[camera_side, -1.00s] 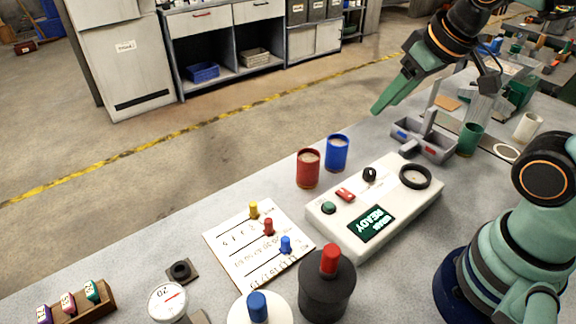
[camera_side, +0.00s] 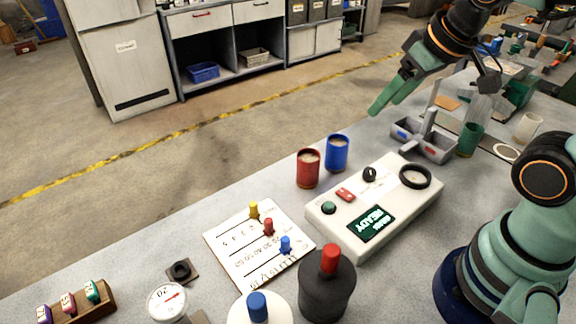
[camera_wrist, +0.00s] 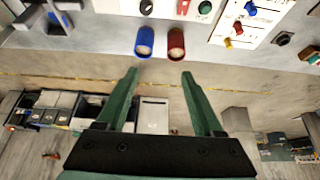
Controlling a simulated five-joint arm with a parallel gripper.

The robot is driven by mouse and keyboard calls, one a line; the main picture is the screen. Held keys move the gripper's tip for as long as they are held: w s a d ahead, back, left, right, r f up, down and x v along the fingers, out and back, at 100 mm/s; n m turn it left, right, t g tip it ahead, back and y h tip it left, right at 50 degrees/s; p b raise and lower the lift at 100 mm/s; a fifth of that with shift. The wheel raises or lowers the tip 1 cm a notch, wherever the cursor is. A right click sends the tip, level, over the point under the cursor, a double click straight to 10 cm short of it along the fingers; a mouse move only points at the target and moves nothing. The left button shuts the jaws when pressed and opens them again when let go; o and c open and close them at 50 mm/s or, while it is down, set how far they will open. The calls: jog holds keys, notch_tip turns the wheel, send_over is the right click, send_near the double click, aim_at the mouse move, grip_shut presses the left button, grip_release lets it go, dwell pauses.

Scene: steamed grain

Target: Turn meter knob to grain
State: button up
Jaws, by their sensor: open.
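The white meter box (camera_side: 345,228) stands on the bench, with a green display reading READY. Its small black knob (camera_side: 369,174) is on the far part of the top, between a red switch (camera_side: 345,194) and a dark ring-rimmed round well (camera_side: 415,177). The knob also shows at the top edge of the wrist view (camera_wrist: 146,7), partly cut off. Which mark it points to is too small to tell. My gripper (camera_side: 378,104) is open and empty, raised above and beyond the meter. In the wrist view its fingers (camera_wrist: 160,73) are apart with nothing between them.
A red cup (camera_side: 308,170) and a blue cup (camera_side: 337,154) stand beside the meter. A grey divided tray (camera_side: 437,153) with an upright handle is to its right. A pegged card (camera_side: 240,246) and a dark red-topped jar (camera_side: 326,292) stand nearer the camera.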

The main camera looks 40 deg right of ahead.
jog(key=m, duration=0.2)
jog(key=m+g, duration=0.6)
jog(key=m, duration=0.4)
send_near(370, 170)
jog(key=f, duration=0.8)
jog(key=shift+s+f, duration=0.2)
jog(key=shift+f, duration=0.15)
jog(key=shift+c, duration=0.3)
grip_shut()
